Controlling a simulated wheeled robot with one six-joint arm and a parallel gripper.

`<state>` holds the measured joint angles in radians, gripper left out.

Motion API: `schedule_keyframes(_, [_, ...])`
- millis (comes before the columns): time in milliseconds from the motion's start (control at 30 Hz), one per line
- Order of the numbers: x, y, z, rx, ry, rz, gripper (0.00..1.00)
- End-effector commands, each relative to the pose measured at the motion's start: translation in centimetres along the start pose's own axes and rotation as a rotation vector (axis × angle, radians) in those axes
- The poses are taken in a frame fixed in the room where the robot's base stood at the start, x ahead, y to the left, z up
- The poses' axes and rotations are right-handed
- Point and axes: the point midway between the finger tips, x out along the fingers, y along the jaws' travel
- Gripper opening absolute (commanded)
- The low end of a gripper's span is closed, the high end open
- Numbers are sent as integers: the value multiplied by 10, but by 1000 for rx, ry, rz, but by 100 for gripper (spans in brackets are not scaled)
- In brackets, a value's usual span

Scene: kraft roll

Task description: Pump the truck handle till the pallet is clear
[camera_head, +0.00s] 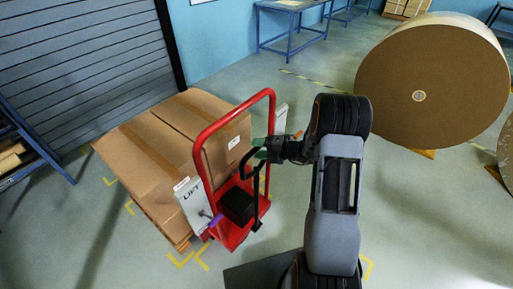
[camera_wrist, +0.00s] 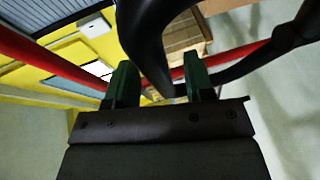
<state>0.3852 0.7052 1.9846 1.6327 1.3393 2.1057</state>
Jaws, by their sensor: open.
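The red truck (camera_head: 203,170) stands in the middle left of the head view, with a "LIFT" plate (camera_head: 191,203) on its side. Its black handle (camera_head: 256,205) rises in front of the red frame and bends at the top. My gripper (camera_head: 262,148) is at the top of the handle, with its green fingers open. In the wrist view the fingers (camera_wrist: 160,80) stand apart and the dark curved handle (camera_wrist: 148,32) passes between and beyond them. Large cartons (camera_head: 150,150) sit on the pallet (camera_head: 181,243), of which only a corner shows. I cannot tell whether it touches the floor.
A blue rack (camera_head: 45,155) is at the far left, and a blue table (camera_head: 291,32) stands at the back.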

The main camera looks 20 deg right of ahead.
Motion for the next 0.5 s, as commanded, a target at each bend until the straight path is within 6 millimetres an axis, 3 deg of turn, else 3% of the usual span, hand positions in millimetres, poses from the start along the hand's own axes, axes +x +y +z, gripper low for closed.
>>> schedule_keyframes(467, [9,0,0,0,0,0,48])
schedule_keyframes(500, [9,0,0,0,0,0,45])
